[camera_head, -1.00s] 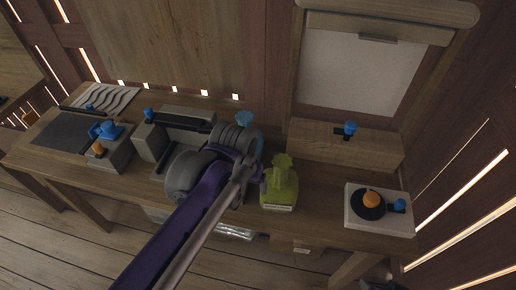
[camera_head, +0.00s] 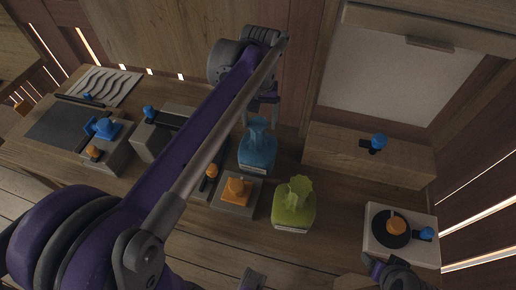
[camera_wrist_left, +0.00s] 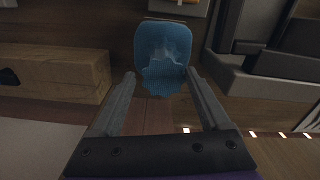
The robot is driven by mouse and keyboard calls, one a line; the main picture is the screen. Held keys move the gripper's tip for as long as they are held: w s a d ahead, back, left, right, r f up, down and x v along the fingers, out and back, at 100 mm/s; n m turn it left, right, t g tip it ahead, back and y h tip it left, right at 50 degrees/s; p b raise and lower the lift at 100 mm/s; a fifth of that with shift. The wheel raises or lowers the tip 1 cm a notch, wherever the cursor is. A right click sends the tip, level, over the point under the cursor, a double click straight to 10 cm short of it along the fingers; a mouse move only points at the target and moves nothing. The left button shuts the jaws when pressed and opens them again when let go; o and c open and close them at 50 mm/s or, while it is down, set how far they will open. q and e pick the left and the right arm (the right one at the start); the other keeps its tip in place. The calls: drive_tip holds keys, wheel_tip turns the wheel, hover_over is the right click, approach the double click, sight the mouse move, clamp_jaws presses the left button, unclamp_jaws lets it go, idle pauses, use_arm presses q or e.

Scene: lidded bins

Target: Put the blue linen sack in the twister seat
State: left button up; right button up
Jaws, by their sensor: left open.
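The blue linen sack (camera_head: 257,152) stands upright on the wooden table, against the back side, with a ruffled open top. My left gripper (camera_head: 260,118) is open above and behind the sack's top. In the left wrist view the sack (camera_wrist_left: 163,45) lies just beyond and between the two spread fingers (camera_wrist_left: 160,76), and I see no grip on it. I cannot tell for sure which fixture is the twister seat. A white box with a black disc and orange knob (camera_head: 372,232) stands at the right end. My right gripper is not clearly visible; dark parts show at the lower right edge.
A green sack (camera_head: 294,205) stands right of the blue one. A wooden box with a blue knob (camera_head: 400,165) is at the back right. Grey bins (camera_head: 160,136) and a dark panel (camera_head: 66,124) fill the left.

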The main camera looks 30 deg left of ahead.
sight(258, 136)
use_arm(q)
wheel_tip(258, 136, down, 2)
drive_tip(key=shift+f, duration=0.1)
drive_tip(key=f, duration=0.5)
drive_tip(key=shift+w+a+f, duration=0.2)
drive_tip(key=shift+a+f, duration=0.1)
drive_tip(key=shift+a, duration=0.05)
clamp_jaws()
idle(1.1)
